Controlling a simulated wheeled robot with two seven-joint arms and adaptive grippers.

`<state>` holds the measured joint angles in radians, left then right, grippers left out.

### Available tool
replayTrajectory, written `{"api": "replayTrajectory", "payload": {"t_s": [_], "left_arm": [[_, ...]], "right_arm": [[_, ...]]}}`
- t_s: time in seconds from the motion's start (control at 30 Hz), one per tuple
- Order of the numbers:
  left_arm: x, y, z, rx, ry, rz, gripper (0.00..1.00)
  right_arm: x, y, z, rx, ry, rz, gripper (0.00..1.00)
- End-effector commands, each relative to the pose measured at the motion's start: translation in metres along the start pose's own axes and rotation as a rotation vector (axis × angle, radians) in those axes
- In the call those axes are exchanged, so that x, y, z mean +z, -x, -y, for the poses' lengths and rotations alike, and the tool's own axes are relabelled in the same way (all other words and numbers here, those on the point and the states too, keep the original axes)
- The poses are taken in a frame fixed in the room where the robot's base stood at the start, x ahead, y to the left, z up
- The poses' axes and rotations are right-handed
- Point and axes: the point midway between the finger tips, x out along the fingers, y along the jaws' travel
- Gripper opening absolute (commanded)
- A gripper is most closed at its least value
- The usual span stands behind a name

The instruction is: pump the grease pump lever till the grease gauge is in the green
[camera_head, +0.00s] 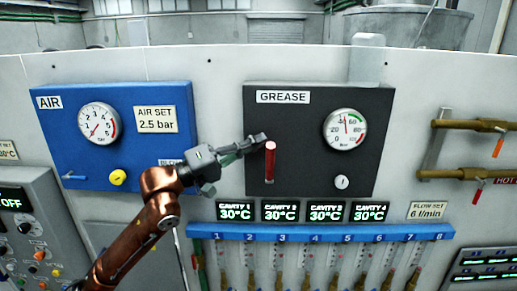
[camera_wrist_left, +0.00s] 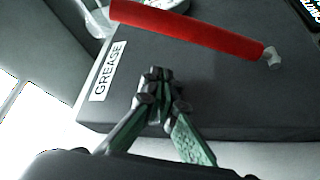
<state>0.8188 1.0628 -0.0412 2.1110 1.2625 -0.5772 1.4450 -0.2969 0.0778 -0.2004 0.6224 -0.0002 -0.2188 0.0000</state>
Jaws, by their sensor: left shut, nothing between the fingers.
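The red grease pump lever (camera_head: 270,162) hangs about upright on the dark grease panel (camera_head: 300,190). The lever crosses the top of the left wrist view (camera_wrist_left: 190,27), with a pale knob at its right end. The grease gauge (camera_head: 345,130) is at the panel's right; its needle points nearly straight up, around the 40 mark, and its coloured arc is too small to read well. My left gripper (camera_head: 258,138) is shut and empty, just left of the lever's top end. In the wrist view its fingertips (camera_wrist_left: 158,75) meet, with a gap below the lever. My right gripper is not in view.
A blue air panel (camera_head: 150,105) with its own gauge (camera_head: 99,123) and yellow knob (camera_head: 118,177) is at the left. A small white knob (camera_head: 342,182) sits below the grease gauge. Below are cavity displays (camera_head: 303,211) and a blue numbered rail (camera_head: 320,232). Brass pipes (camera_head: 470,125) stick out at the right.

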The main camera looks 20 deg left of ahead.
Motion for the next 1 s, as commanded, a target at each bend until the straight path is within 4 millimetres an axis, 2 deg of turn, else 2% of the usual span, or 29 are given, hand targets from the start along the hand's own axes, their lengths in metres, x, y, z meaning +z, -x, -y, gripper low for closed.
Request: {"api": "replayTrajectory", "payload": {"t_s": [0.1,0.3,1.0], "left_arm": [[0.017,0.006,0.0,-0.001,0.002,0.003,0.0],[0.034,0.012,0.0,0.0,0.0,0.002,0.0],[0.042,0.016,0.002,0.021,-0.035,0.0,0.0]], "right_arm": [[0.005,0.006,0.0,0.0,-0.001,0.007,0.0],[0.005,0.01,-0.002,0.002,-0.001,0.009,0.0],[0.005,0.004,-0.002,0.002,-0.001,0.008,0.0]]}}
